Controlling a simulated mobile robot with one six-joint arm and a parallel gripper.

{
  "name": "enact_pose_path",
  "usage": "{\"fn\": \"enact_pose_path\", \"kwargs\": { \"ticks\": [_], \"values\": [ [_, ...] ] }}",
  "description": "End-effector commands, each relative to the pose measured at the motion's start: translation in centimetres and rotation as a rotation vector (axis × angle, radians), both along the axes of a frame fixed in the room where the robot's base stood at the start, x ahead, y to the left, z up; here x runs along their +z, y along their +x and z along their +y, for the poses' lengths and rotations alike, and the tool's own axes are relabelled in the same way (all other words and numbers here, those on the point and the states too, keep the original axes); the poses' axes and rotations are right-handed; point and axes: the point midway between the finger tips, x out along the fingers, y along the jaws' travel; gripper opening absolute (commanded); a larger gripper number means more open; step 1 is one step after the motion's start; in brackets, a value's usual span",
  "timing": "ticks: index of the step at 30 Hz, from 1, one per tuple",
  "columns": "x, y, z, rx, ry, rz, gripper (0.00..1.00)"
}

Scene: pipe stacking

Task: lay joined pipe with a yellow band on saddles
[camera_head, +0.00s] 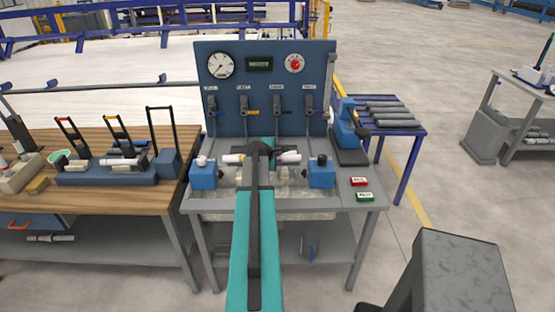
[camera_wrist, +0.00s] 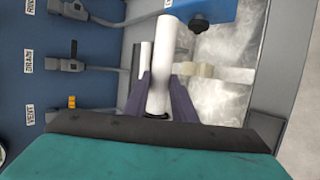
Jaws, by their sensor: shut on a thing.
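A white pipe runs left to right at the test bench, with its left part (camera_head: 233,158) and right part (camera_head: 290,157) showing either side of my gripper (camera_head: 262,150). A yellowish patch shows on the left part near the gripper; its joint is hidden. In the wrist view my gripper's dark fingers (camera_wrist: 162,100) are shut on a white pipe (camera_wrist: 160,65). A cream piece (camera_wrist: 200,70) lies beyond, and a second white length shows beside the held one. Blue blocks with knobs stand at the left (camera_head: 203,174) and right (camera_head: 321,172) of the basin. No saddles can be clearly made out.
A blue panel (camera_head: 225,108) with gauges and labelled valves rises behind the basin. A blue press (camera_head: 347,135) and red and green boxes (camera_head: 364,196) sit at right. A wooden bench (camera_head: 120,198) with tools stands left; a rack of grey pipes (camera_head: 385,112) stands behind right.

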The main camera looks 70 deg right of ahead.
Motion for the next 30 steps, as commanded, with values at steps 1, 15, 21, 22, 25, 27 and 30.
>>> {"fn": "enact_pose_path", "kwargs": {
  "ticks": [1,15,21,22,25,27,30],
  "values": [
    [-0.2,0.0,0.0,0.0,0.0,0.0,0.0],
    [-3.4,0.0,0.0,0.0,-0.001,-0.001,0.0],
    [-5.0,0.0,0.0,0.0,0.0,0.0,0.0],
    [-5.2,0.0,0.0,0.0,0.0,0.0,0.0],
    [-6.0,0.0,0.0,0.0,0.0,0.0,0.0],
    [-6.6,0.0,0.0,0.0,0.0,0.0,0.0],
    [-7.2,0.0,0.0,0.0,0.0,0.0,0.0]
  ]
}}
